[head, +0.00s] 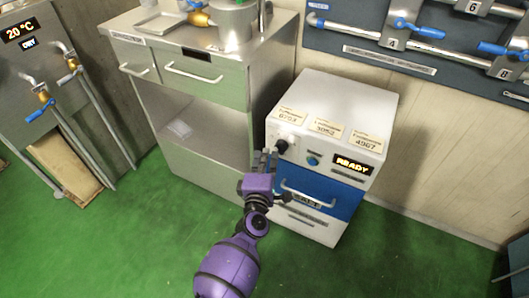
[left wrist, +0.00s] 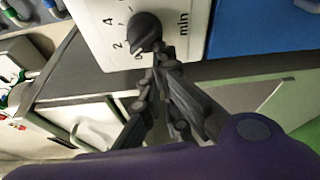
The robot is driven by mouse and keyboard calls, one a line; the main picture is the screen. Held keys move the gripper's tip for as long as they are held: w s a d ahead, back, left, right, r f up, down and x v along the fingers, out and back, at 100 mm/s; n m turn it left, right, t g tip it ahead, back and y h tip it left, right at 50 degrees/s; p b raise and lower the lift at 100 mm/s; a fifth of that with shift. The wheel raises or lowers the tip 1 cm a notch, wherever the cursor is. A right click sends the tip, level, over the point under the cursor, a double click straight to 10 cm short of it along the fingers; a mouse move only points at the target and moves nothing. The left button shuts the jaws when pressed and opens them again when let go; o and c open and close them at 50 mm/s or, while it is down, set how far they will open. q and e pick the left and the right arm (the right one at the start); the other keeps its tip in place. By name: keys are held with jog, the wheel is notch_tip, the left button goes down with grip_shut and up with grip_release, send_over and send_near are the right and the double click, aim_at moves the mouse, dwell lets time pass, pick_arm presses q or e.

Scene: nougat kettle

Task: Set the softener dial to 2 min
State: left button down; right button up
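The softener dial is a dark round knob (left wrist: 146,30) on the machine's white panel. In the head view, the dial (head: 281,146) is at the panel's left end. My left gripper (head: 269,154) is just below and left of it. In the left wrist view, its fingertips (left wrist: 162,62) come together at the knob's lower edge, with nothing seen between them. Contact is unclear. My right gripper is not in view.
The white machine (head: 345,100) has paper tags on top, a "READY" display (head: 353,166) and a blue drawer front (head: 330,193) with a handle. A steel cabinet (head: 205,85) stands close on its left. Pipes with blue valves (head: 415,28) hang behind. The green floor in front is clear.

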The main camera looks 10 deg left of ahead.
pick_arm(q)
jog(key=shift+d+f+n+g+p, duration=0.1)
jog(key=shift+n+g+p, duration=0.25)
jog(key=shift+n, duration=0.3)
jog(key=shift+d+f+n+g+p, duration=0.1)
jog(key=shift+n+g+p, duration=0.05)
jog(key=shift+n+p, duration=0.4)
jog(key=shift+n, duration=0.3)
jog(key=shift+f, duration=0.15)
